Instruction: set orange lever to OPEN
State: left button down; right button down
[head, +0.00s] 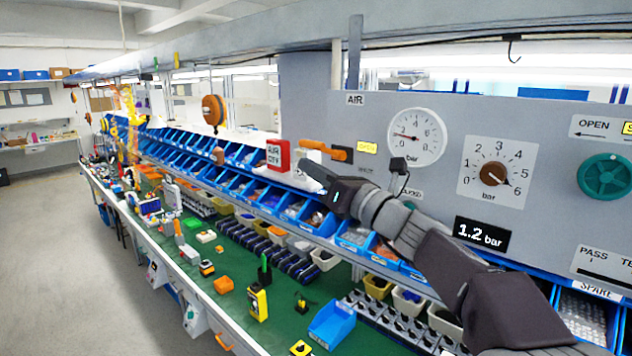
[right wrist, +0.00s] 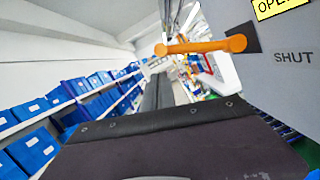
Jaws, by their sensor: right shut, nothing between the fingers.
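The orange lever (head: 324,150) is on the grey panel under the AIR sign, its handle pointing left and roughly level from its dark mount. It also shows in the right wrist view (right wrist: 200,46), at the top, with its knob end at left. The yellow OPEN label (head: 367,147) is right of the mount; its edge shows in the right wrist view (right wrist: 280,6), above the word SHUT (right wrist: 293,57). My right gripper (head: 303,168) is shut and empty, just below the lever's handle; I cannot tell whether it touches. My left gripper is out of view.
A red AIR OFF box (head: 278,155) stands just left of the lever. A gauge (head: 416,138), a bar dial (head: 495,173) and a green handwheel (head: 606,177) are on the panel to the right. Blue bins (head: 240,185) line the shelf below.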

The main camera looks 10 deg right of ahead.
aim_at(317, 144)
jog(key=r, duration=0.1)
jog(key=r+p, duration=0.1)
jog(key=r, duration=0.2)
jog(key=shift+w+d+r, duration=0.1)
jog(key=shift+d+r, duration=0.05)
jog(key=shift+d, duration=0.25)
jog(key=shift+r+p, duration=0.2)
jog(key=shift+p, duration=0.1)
jog(key=shift+d+r, duration=0.1)
